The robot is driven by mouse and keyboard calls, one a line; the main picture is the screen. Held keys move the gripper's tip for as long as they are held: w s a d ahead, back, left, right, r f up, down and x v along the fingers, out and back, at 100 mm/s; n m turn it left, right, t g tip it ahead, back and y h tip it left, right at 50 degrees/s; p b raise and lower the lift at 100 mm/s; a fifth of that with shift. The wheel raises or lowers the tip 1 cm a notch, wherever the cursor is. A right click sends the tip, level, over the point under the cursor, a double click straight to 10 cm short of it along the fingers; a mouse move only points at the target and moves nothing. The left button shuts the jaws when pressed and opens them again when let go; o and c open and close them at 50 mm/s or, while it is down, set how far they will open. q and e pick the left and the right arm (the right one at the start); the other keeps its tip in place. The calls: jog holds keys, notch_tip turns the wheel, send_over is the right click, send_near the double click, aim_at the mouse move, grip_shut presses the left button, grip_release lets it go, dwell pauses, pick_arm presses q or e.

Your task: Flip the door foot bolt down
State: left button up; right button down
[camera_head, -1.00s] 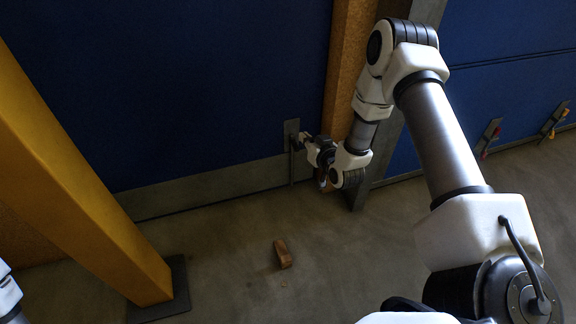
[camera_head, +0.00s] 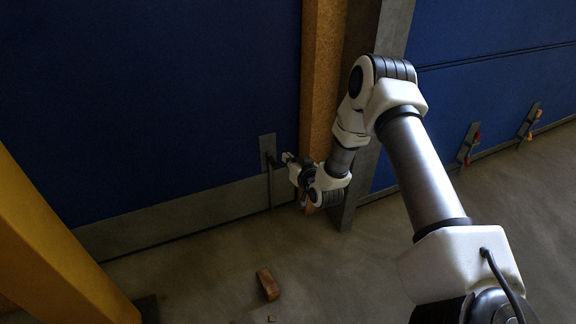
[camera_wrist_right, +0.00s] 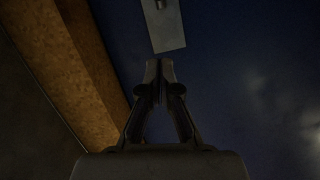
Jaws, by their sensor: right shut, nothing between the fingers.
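The foot bolt (camera_head: 270,182) is a thin dark rod hanging down from a grey plate (camera_head: 267,143) on the blue door, its lower end close to the floor. The plate also shows in the right wrist view (camera_wrist_right: 164,27), with a small part of the bolt at the top edge. My right gripper (camera_head: 287,157) is shut and empty, just right of the plate and rod, seemingly apart from them. In the wrist view its closed fingertips (camera_wrist_right: 159,68) lie just below the plate's end. My left gripper is out of view.
An orange-brown post (camera_head: 321,80) and grey upright stand right of the plate, close to my right forearm. A yellow beam (camera_head: 50,245) stands at left. A wood block (camera_head: 268,284) lies on the floor (camera_head: 200,270). Two more bolts with coloured handles are at far right.

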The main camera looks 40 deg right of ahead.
aim_at(277, 166)
jog(key=w+f+b, duration=0.1)
jog(key=w+b, duration=0.1)
jog(key=w+f+b, duration=0.1)
jog(key=w+f, duration=0.1)
jog(key=w+f+b, duration=0.2)
jog(key=w, duration=0.1)
jog(key=shift+d+f+b, duration=0.2)
jog(key=shift+d+b, duration=0.15)
jog(key=shift+a+f, duration=0.1)
jog(key=shift+f, duration=0.05)
notch_tip(277, 166, down, 2)
jog(key=shift+f+b, duration=0.25)
jog(key=shift+b, duration=0.2)
jog(key=shift+s, duration=0.1)
